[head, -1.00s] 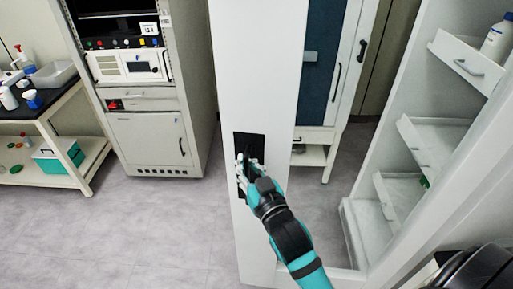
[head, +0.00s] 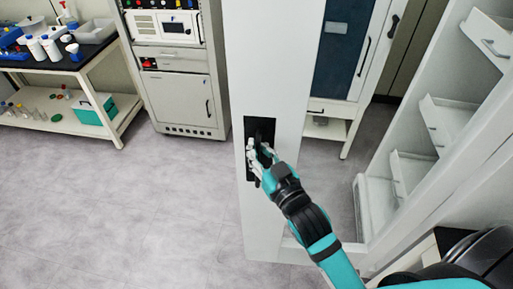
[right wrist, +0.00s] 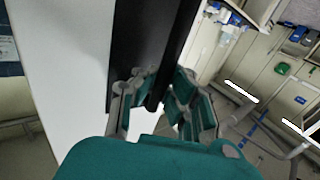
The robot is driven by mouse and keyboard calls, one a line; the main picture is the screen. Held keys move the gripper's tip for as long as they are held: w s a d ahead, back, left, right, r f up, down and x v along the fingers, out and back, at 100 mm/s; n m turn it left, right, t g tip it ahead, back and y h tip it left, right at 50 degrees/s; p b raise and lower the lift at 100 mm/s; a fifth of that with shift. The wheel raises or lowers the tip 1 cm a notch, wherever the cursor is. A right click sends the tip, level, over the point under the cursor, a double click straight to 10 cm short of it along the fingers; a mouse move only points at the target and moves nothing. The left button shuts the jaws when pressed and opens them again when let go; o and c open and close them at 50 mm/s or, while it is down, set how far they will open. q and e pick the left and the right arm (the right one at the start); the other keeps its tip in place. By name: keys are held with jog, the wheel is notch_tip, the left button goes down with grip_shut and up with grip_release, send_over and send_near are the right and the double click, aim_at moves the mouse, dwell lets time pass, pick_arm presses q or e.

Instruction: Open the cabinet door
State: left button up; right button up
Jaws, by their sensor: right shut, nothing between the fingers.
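The white cabinet door (head: 285,90) stands swung out from the cabinet, with the shelves to its right in view in the head view. It has a black handle plate (head: 263,127) on its face. My right gripper (head: 257,158) is at this plate, its fingers shut beside the black handle. In the right wrist view, the fingers (right wrist: 160,82) are close against the dark handle bar (right wrist: 180,45), with the white door face (right wrist: 65,60) to the left. I cannot tell whether they touch the bar. My left gripper is not in view.
White shelves with trays (head: 448,122) stand on the right. A cabinet with a blue panel (head: 342,60) is behind the door. A grey equipment rack (head: 180,100) and a lab table (head: 70,75) with bottles are on the left. The floor (head: 150,220) left of the door is clear.

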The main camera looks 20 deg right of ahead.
jog(key=o, duration=0.7)
jog(key=shift+s+d+r, duration=0.15)
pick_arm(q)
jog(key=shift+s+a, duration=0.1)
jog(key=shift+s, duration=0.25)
pick_arm(e)
jog(key=s+d, duration=0.1)
jog(key=s, duration=1.1)
jog(key=shift+w+d, duration=0.1)
